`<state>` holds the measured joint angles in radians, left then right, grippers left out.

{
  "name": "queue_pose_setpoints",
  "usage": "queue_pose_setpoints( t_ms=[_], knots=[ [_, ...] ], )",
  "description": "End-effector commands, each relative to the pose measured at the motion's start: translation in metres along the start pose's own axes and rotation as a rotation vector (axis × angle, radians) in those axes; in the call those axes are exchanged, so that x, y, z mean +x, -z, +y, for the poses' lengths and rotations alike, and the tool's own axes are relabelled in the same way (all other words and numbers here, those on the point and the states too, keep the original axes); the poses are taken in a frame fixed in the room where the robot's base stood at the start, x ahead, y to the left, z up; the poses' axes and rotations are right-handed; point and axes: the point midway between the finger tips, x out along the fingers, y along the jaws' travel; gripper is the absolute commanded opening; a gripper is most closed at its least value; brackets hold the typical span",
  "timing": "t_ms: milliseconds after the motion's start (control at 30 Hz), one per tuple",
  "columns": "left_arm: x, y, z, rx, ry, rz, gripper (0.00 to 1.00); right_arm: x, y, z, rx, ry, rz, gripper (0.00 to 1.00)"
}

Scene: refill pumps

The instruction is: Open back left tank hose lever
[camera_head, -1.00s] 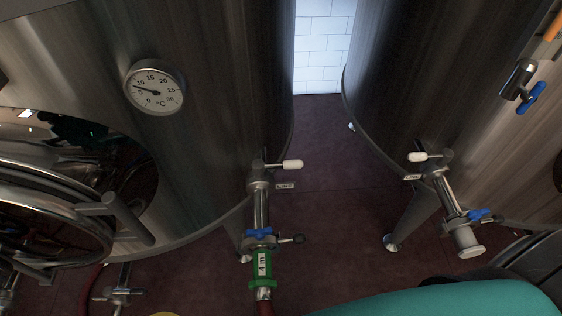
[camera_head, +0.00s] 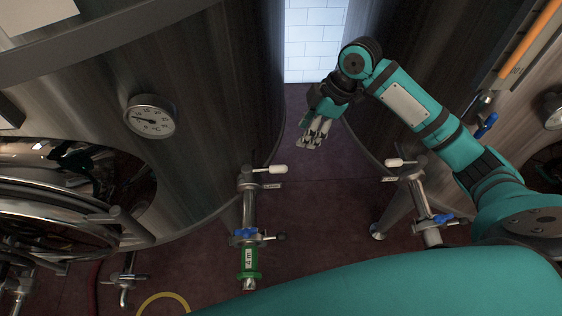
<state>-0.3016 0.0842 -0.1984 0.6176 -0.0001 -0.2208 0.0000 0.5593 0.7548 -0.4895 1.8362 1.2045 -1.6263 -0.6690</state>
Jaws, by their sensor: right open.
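The left steel tank (camera_head: 215,110) has an outlet pipe with a white-handled lever (camera_head: 270,170) near its top and a blue lever (camera_head: 244,234) lower down. A green coupling (camera_head: 249,262) marked "4 m" sits at the pipe's lower end. The right tank (camera_head: 395,60) has a similar outlet with a white-handled lever (camera_head: 402,162) and a blue lever (camera_head: 442,218). My right gripper (camera_head: 309,143) is open and empty, in the gap between the tanks, above and right of the left outlet's white handle and apart from it. My left gripper is out of view.
A round thermometer (camera_head: 151,117) and an open round hatch (camera_head: 60,210) are on the left tank. A yellow ring (camera_head: 163,303) lies at the bottom. Dark red floor (camera_head: 325,180) is free between the tanks. A white tiled wall (camera_head: 315,40) stands behind.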

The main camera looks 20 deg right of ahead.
Motion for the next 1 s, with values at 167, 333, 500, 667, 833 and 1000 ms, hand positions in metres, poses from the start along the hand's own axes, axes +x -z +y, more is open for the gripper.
queue_pose_setpoints(
  t_ms=[167,333,500,667,833,1000],
  knots=[
    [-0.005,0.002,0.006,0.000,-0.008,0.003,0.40,0.035,0.000,-0.001,0.007,0.006,0.002,0.46],
    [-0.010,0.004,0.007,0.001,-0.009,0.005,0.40,0.072,0.000,-0.001,0.008,0.004,0.002,0.46],
    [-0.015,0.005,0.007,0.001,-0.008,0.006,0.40,0.110,0.000,-0.001,0.008,0.003,0.001,0.46],
    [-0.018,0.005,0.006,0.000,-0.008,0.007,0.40,0.139,0.001,0.000,0.008,0.001,0.002,0.46],
    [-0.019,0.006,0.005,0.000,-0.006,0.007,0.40,0.158,0.000,0.001,0.007,-0.001,0.001,0.46],
    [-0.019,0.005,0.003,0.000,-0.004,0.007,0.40,0.165,-0.001,0.001,0.008,-0.003,0.001,0.46]
  ],
)
